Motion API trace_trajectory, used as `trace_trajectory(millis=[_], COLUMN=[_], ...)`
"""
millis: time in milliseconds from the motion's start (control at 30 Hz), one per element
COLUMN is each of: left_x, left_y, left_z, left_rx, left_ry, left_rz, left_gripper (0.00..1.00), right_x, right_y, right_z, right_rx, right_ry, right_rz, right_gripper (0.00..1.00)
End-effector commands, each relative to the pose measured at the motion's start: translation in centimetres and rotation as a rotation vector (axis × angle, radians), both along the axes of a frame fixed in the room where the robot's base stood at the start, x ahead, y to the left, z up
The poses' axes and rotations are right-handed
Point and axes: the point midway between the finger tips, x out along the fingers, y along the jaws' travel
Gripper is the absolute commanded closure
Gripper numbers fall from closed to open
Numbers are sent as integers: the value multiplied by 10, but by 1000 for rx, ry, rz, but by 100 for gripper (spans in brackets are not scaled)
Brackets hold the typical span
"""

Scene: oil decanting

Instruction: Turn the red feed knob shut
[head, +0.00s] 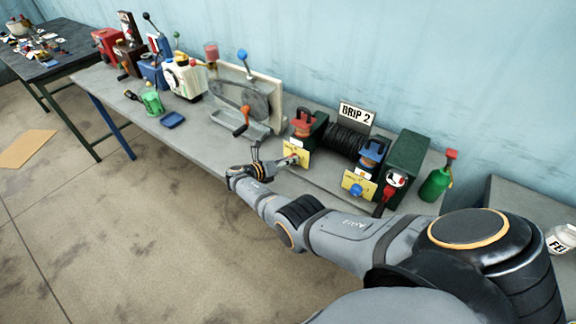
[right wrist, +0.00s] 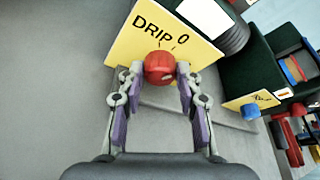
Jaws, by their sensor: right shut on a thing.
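The red feed knob (right wrist: 159,67) sits on a yellow plate (right wrist: 185,35) lettered DRIP with a 0 mark. My right gripper (right wrist: 157,72) is shut on the knob, with one finger on each side of it. In the head view my right gripper (head: 291,160) reaches the yellow plate (head: 300,147) at the front of the bench, below a dark green unit with a red top. The knob itself is hard to make out there. My left gripper is not in view.
A second yellow plate (head: 359,187) with a blue knob (head: 356,190) is to the right. A green bottle (head: 435,184) stands right. A crank machine (head: 240,100) stands left.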

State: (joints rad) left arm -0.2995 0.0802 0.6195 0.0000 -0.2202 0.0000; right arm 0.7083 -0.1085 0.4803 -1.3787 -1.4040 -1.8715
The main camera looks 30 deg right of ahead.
Motion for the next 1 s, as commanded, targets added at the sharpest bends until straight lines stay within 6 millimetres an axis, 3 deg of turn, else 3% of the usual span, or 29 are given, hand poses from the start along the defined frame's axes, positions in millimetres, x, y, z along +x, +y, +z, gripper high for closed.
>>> trace_trajectory(millis=[100,400,1000], left_x=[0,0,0], left_y=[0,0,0], left_z=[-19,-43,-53], left_rx=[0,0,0], left_ry=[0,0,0], left_rz=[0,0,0], left_gripper=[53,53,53], right_x=[3,4,4], right_y=[-2,-2,-2], right_z=[-3,-3,0], right_rx=[-43,-117,-156], right_ry=[84,262,359], right_rz=[-1,-3,-4], right_gripper=[97,97,97])
